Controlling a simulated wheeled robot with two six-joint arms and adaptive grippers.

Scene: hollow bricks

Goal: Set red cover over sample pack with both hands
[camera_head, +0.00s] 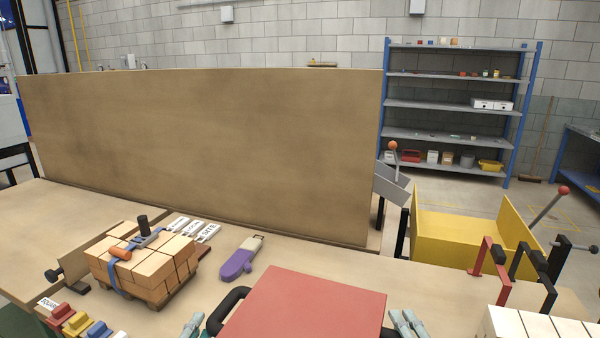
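The red cover (306,306) is a flat red panel at the bottom centre, with black handles at its left (228,308) and right sides; its near part is cut off by the picture edge. The sample pack seems to be the block of tan bricks (172,262) with a blue strap, on a small pallet to the left of the cover. My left gripper (196,326) is at the bottom edge, just left of the left handle. My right gripper (407,323) is by the cover's right side. Only finger parts show, so their grip on the handles is unclear.
A purple tool (238,260) and white label cards (190,228) lie near the pack. Coloured blocks (76,322) sit bottom left. A yellow machine part (455,240) and pale bricks (530,325) are at right.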

